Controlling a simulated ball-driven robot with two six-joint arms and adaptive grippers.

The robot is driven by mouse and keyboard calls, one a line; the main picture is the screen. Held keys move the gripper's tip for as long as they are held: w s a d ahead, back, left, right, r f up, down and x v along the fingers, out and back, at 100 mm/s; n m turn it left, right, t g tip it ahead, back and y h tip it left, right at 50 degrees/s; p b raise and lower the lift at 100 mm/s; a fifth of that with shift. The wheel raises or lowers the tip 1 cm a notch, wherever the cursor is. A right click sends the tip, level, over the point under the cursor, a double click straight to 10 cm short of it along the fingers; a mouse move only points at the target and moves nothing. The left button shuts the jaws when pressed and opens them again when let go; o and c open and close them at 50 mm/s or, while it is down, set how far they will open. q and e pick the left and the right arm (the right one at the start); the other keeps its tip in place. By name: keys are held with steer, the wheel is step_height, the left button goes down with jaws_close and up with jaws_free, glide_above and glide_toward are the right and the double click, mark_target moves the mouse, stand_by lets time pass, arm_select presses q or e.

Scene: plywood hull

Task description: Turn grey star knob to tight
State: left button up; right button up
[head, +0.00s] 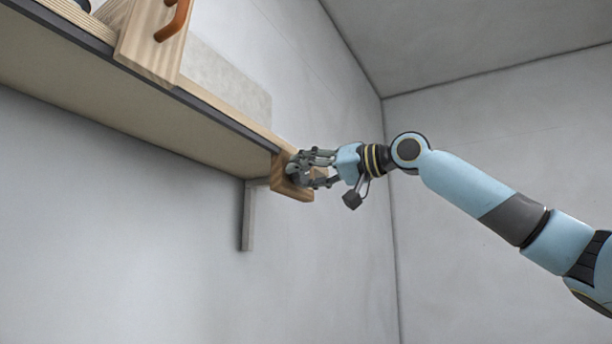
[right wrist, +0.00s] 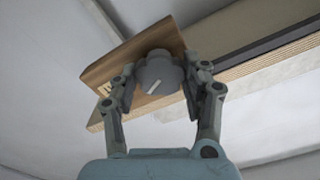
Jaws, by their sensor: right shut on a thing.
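The grey star knob (right wrist: 160,73) shows in the right wrist view, with a pale pointer line slanting from upper right to lower left on its face. It sits on a wooden block (right wrist: 122,66), which also shows at the shelf's end in the head view (head: 293,193). My right gripper (right wrist: 162,84) is shut on the knob, a finger on each side. In the head view my right gripper (head: 303,170) reaches the block from the right and partly hides the knob. Marks beside the knob on the block are too small to read. My left gripper is not in view.
A long wooden shelf (head: 110,106) with a dark edge runs from upper left to the block. A bracket (head: 247,215) stands below it on the wall. A wooden box (head: 152,42) with an orange handle (head: 174,19) is on the shelf. Space below the shelf is clear.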

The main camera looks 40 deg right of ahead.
steer(key=m, duration=0.5)
steer(key=shift+d+r+b, duration=0.1)
steer(key=shift+b, duration=0.2)
steer(key=shift+m, duration=0.3)
steer(key=o, duration=0.8)
step_height(320, 180, up, 10)
steer(key=shift+f, duration=0.1)
steer(key=shift+d, duration=0.1)
